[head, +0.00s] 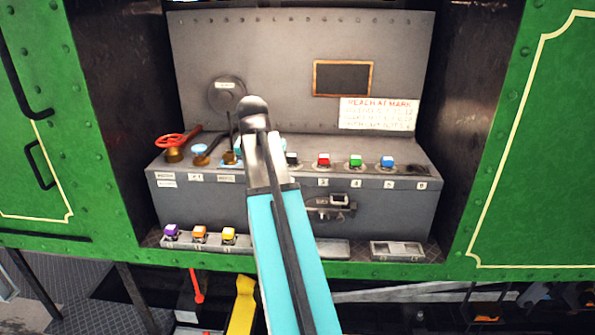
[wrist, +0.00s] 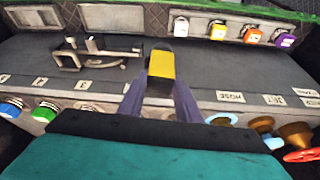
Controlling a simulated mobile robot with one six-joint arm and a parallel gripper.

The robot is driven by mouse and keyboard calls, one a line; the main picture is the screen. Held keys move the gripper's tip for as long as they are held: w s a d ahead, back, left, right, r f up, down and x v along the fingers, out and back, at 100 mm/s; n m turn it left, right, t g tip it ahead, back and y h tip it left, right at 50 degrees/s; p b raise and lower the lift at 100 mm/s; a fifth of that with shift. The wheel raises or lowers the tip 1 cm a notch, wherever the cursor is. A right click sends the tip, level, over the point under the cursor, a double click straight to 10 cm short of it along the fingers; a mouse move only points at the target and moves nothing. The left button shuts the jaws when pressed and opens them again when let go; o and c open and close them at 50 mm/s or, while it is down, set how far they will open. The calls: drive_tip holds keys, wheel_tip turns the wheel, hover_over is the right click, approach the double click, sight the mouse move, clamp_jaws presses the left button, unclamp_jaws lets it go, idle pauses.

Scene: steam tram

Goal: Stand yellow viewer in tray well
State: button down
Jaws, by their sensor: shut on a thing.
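The yellow viewer (wrist: 161,68) is a small yellow block with a dark far end. It sits between the two fingers of my gripper (wrist: 160,88), which is shut on it, over the console front in the wrist view. In the head view my arm hides the viewer and the fingertips. A shallow grey tray (head: 397,250) with a pale rim lies at the lower right of the ledge, apart from the viewer. Another bare grey tray section (wrist: 112,18) shows at the top of the wrist view. I cannot tell which one is the tray well.
Purple (head: 171,231), orange (head: 199,233) and yellow (head: 229,235) cubes stand on the lower left ledge. A white cube (wrist: 181,27) shows beside them. A dark bracket (wrist: 95,52) juts from the console front. Red (head: 323,160), green and blue knobs and a red handwheel (head: 172,141) stand above.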

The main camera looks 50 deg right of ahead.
drive_tip(key=w+a+f+n+y, duration=0.1)
drive_tip(key=w+a+f+n, duration=0.2)
drive_tip(key=a, duration=0.9)
drive_tip(key=w+a+f+n+t+y+b, duration=0.1)
drive_tip(key=w+a+f+n, duration=0.2)
drive_tip(key=a, duration=1)
drive_tip(key=w+a+f+n+t+y+b, duration=0.1)
drive_tip(key=w+a+f+n, duration=0.3)
drive_tip(key=a, duration=0.8)
drive_tip(key=shift+w+a+n+y, duration=0.2)
drive_tip(key=shift+w+n+y, duration=0.1)
drive_tip(key=shift+w+n, duration=0.3)
